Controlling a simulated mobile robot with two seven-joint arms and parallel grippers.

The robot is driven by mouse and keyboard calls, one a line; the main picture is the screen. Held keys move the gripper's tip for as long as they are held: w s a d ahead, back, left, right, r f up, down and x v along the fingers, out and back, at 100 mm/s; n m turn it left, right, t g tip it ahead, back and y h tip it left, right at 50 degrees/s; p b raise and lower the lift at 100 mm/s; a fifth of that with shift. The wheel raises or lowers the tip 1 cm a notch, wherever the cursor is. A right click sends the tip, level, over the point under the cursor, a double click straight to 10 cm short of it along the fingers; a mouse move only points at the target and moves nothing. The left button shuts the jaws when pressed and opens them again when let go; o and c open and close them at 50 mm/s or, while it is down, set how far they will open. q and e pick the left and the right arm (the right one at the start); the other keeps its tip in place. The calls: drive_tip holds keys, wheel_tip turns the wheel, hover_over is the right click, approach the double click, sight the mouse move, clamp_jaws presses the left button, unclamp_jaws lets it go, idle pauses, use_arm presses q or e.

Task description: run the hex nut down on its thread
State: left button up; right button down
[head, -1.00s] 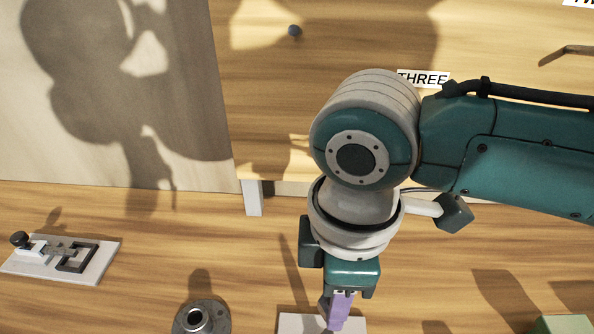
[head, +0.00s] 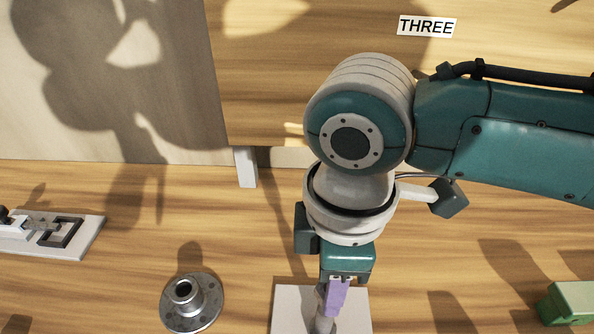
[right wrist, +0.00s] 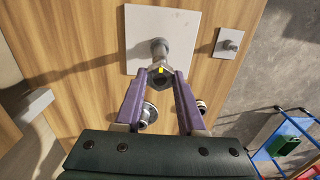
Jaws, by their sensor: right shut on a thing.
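My right gripper (head: 332,303) points down over a white square plate (head: 289,308) in the head view. In the right wrist view its purple fingers (right wrist: 160,78) are shut on a grey hex nut (right wrist: 163,76) with a yellow mark. A grey threaded post (right wrist: 160,47) stands on the white plate (right wrist: 188,22), in line with the nut. The nut is at the post's near end; how far it is on the thread cannot be told. In the head view the fingers hide the nut. My left gripper is in neither view.
A round grey flange (head: 205,302) stands left of the plate. A latch on a white board (head: 88,236) lies far left, a green block (head: 572,303) at right. A raised wooden panel with a THREE label (head: 427,26) is behind. Bare wood lies between these.

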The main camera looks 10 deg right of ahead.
drive_tip(key=shift+f, duration=0.15)
idle(0.5)
drive_tip(key=shift+f+b, duration=0.85)
drive_tip(key=shift+f, duration=0.2)
